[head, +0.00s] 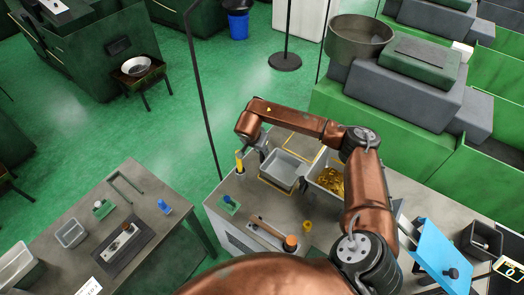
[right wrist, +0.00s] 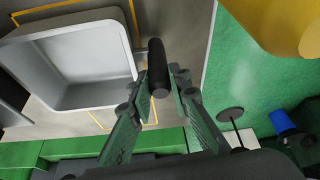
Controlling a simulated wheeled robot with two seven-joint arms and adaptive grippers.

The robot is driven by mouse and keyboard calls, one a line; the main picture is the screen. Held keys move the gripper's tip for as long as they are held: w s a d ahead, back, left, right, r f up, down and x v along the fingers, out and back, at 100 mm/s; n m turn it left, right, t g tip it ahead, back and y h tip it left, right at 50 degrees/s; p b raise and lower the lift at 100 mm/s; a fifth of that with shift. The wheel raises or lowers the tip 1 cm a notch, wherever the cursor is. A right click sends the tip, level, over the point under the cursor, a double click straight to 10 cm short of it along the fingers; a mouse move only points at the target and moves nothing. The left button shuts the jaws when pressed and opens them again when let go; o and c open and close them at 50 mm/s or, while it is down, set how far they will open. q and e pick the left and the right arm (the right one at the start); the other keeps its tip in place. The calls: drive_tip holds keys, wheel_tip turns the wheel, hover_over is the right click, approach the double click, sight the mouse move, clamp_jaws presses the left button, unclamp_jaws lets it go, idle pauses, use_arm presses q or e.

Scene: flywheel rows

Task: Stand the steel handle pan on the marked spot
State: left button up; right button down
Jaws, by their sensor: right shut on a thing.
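The steel pan (head: 284,173) is a grey, open, square-cornered pan on or just over the grey bench top. In the right wrist view the pan (right wrist: 75,62) lies to the left, with its dark handle (right wrist: 158,66) between my fingers. My right gripper (right wrist: 161,88) is shut on that handle; in the head view the gripper (head: 263,150) is at the pan's upper left side. Yellow lines of a marked spot (head: 274,187) show along the pan's edges. I cannot tell whether the pan touches the surface. My left gripper is not in view.
A grey bin of brass-coloured parts (head: 329,179) stands close right of the pan. A yellow cylinder (head: 239,162) stands at the bench's left edge. A wooden-handled tool (head: 272,233), a green-based blue item (head: 229,204) and a small orange-yellow piece (head: 307,226) are nearer.

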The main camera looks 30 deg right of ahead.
drive_tip(key=shift+f, duration=0.3)
drive_tip(key=c, duration=1.7)
unclamp_jaws()
drive_tip(key=shift+f, duration=0.1)
drive_tip(key=v, duration=1.2)
